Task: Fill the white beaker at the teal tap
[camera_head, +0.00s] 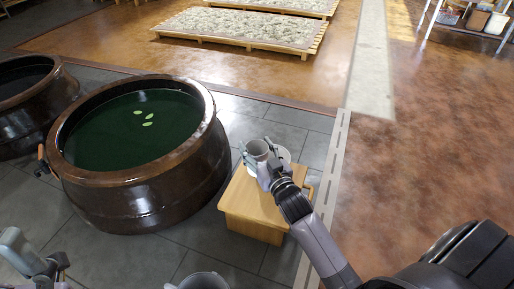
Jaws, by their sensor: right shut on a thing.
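A pale grey-white beaker (258,148) is over the small wooden stand right of the large jar. My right gripper (257,163) is shut on it. A white round vessel (283,154) shows just behind and to its right, partly hidden by my gripper. I cannot tell whether the beaker touches the stand or the vessel. My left gripper (56,265) is at the lower left, apart from the jar; its finger opening is unclear. I see no tap that is clearly teal; an orange-handled fitting (42,154) is on the large jar's left side.
The large brown jar (140,190) holds dark green water with a few floating leaves. Another jar (28,112) stands at the left. The wooden stand (254,204) has a small side handle. A pale vessel's rim (204,279) shows at the bottom edge. The brown floor at right is open.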

